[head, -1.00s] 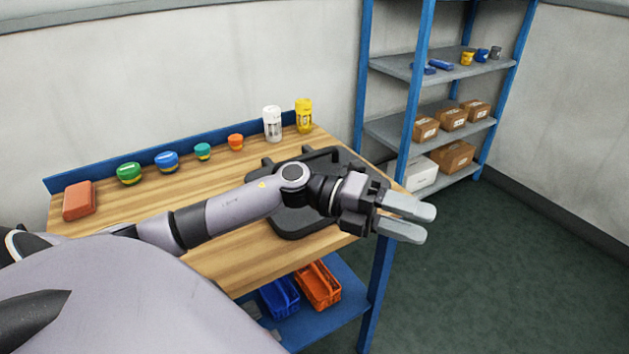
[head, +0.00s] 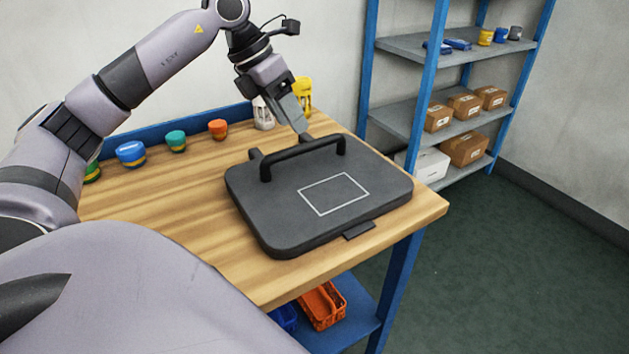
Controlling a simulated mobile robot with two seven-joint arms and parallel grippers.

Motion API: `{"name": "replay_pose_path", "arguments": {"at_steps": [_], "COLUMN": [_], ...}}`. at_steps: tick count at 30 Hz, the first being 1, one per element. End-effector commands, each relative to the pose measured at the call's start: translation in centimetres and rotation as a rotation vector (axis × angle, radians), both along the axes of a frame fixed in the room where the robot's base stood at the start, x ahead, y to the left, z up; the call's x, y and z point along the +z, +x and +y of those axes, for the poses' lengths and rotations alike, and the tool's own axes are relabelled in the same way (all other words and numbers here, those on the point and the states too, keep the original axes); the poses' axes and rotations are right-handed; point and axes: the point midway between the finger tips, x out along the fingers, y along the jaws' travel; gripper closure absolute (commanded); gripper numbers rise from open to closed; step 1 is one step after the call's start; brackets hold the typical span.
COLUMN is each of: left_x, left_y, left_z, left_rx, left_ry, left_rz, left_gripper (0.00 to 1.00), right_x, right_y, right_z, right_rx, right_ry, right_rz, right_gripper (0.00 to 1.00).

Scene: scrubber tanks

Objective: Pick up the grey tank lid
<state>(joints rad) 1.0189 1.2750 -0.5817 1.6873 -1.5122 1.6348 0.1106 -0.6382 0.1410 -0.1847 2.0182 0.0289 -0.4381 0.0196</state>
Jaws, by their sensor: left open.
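The grey tank lid (head: 270,222) lies flat on the wooden workbench. It is dark grey with rounded corners, a white rectangle outline on top, a raised bar handle (head: 303,154) along its far side and a small tab at its near edge. My left gripper (head: 299,127) points down just behind the handle, with its fingertips close to the bar. It is open, though its fingers overlap in this view, and it holds nothing. I cannot tell whether the fingers touch the handle. My right gripper is not in view.
Blue (head: 131,153), teal (head: 176,141) and orange (head: 218,129) small containers line the bench's back edge. A white bottle and a yellow bottle (head: 303,92) stand behind my gripper. A blue shelf rack with boxes (head: 466,149) is at the right. The bench left of the lid is clear.

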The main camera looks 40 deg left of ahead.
Motion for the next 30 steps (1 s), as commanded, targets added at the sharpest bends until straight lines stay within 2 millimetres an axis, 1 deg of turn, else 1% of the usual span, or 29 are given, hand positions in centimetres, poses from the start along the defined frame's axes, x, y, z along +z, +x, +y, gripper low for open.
{"name": "replay_pose_path", "arguments": {"at_steps": [1,5,8,11,18,20,23,30], "left_x": [-1.0,-1.6,-2.5,-3.5,-6.7,-7.3,-7.8,-7.8], "left_y": [0.0,0.1,0.3,0.6,1.5,1.7,1.9,1.9], "left_z": [0.0,0.0,-0.3,-0.6,-1.6,-1.8,-2.0,-2.0], "left_rx": [0.001,0.000,0.000,0.000,-0.001,-0.001,0.000,0.000], "left_ry": [0.001,0.001,0.001,0.001,-0.001,0.000,0.000,0.000], "left_rz": [-0.001,0.000,0.002,0.002,0.001,0.002,-0.001,-0.001], "left_gripper": [0.49,0.49,0.49,0.49,0.49,0.49,0.49,0.49], "right_x": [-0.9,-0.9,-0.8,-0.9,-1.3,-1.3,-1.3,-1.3], "right_y": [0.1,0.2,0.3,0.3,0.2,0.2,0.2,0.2], "right_z": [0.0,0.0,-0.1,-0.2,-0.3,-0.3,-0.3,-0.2], "right_rx": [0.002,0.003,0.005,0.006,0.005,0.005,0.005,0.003], "right_ry": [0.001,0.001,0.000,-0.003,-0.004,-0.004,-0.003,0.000], "right_rz": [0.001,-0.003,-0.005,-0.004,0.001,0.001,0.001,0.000], "right_gripper": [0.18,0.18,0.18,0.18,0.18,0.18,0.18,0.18]}}
